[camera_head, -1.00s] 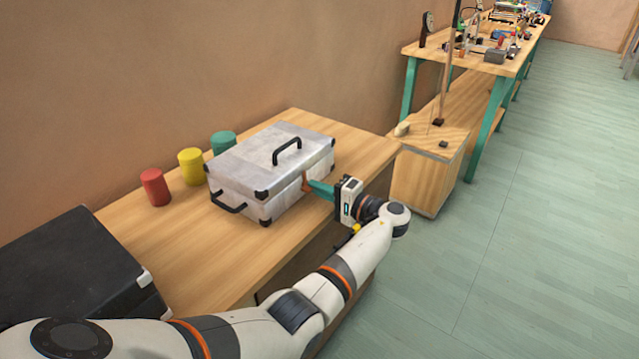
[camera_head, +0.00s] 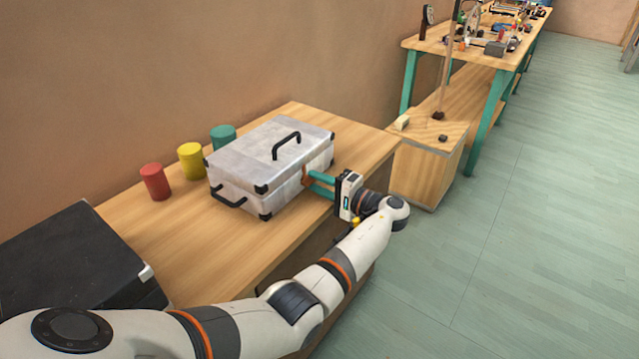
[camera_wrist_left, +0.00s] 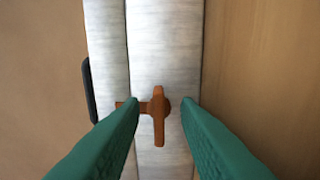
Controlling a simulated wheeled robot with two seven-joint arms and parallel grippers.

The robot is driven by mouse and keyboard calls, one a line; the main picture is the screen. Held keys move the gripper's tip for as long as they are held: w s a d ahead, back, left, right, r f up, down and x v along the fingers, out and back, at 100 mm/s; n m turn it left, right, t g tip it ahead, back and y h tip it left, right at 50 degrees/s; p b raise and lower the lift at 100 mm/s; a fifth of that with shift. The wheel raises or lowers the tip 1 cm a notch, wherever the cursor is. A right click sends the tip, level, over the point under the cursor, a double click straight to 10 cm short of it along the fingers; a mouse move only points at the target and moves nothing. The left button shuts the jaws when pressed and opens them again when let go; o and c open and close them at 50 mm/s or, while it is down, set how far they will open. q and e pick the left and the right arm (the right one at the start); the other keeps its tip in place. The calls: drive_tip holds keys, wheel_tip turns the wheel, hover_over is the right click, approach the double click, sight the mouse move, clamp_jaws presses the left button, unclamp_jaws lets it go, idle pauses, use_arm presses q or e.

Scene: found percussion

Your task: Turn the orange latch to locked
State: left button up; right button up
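The silver case (camera_head: 262,160) with black corners lies closed on the wooden bench. The orange latch (camera_head: 305,176) is on its front side, small in the head view. In the left wrist view the latch (camera_wrist_left: 159,115) has a long bar running roughly along the lid seam, and a short orange piece reaches left across the seam, partly behind a finger. My left gripper (camera_head: 320,184) is at the latch, its teal fingers apart. In the wrist view the fingers (camera_wrist_left: 160,104) stand either side of the latch, with a gap at the right; contact at the left is unclear. My right gripper is not in view.
Red (camera_head: 155,182), yellow (camera_head: 191,161) and green (camera_head: 223,138) cylinders stand behind the case. A black case (camera_head: 75,265) lies at the near left. A wooden box (camera_head: 425,170) and a cluttered table (camera_head: 480,57) are farther back. The bench right of the silver case is clear.

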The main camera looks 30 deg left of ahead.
use_arm(q)
drive_tip(key=shift+d, duration=0.1)
